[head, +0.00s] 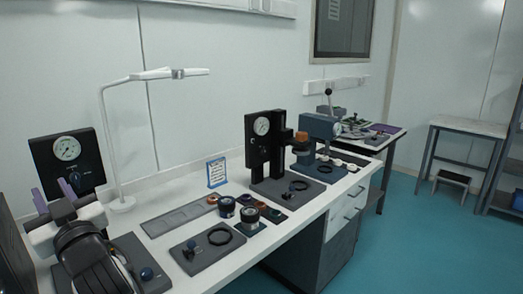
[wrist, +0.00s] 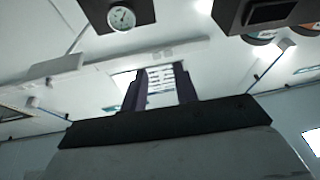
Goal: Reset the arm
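My gripper (head: 54,195) is at the left of the head view, at the end of my folded arm, in front of a black gauge stand. Its two purple fingers point up and stand apart, with nothing seen between them. In the wrist view my gripper (wrist: 160,78) also shows two dark purple fingers with a clear gap. A striped bright patch is visible through that gap, in the background. The black gauge stand (head: 88,158) has a round dial and is partly hidden by my gripper and arm.
The white bench (head: 165,204) holds a lamp (head: 106,125), a blue-framed sign (head: 216,172), a grey tray (head: 180,219), several small round parts, a tall black gauge press (head: 252,150) and a blue-grey press (head: 322,128). The teal floor (head: 420,235) at right is mostly clear.

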